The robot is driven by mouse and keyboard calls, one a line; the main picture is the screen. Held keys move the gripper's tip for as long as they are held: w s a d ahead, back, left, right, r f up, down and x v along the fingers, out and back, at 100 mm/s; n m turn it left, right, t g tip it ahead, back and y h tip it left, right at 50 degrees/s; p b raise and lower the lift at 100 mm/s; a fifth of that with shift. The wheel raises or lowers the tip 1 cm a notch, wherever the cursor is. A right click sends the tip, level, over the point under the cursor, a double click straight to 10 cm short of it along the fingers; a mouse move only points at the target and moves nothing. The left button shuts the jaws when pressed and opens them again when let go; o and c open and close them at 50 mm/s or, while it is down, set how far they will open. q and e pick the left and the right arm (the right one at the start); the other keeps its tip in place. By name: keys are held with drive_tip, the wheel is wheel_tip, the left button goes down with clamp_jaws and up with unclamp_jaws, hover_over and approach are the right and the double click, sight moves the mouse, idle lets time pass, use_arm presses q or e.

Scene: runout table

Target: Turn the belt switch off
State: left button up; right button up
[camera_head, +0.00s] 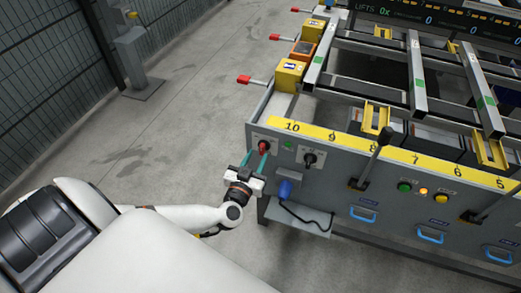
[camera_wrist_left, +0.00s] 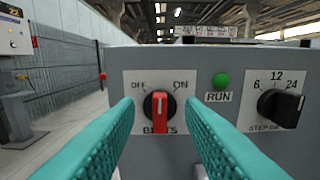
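The belt switch (camera_wrist_left: 159,108) is a black round knob with a red handle on a white plate marked OFF at upper left, ON at upper right and BELTS below. Its handle looks about upright in the left wrist view; which label it points to is hard to tell. It also shows as a small red knob in the head view (camera_head: 264,147). My left gripper (camera_head: 256,160) is open, its two teal fingers pointing at the panel. In the left wrist view the fingers stand left and right of the knob, with a gap on both sides. My right gripper is not in view.
A green RUN lamp (camera_wrist_left: 221,81) and a black step selector knob (camera_wrist_left: 280,105) sit to the right of the switch. Black levers (camera_head: 372,160) stick out further right. The floor at left is open.

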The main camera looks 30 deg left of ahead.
sight(261, 148)
use_arm(q)
drive_tip(key=shift+x, duration=2.1)
drive_tip(key=shift+c, duration=0.4)
clamp_jaws()
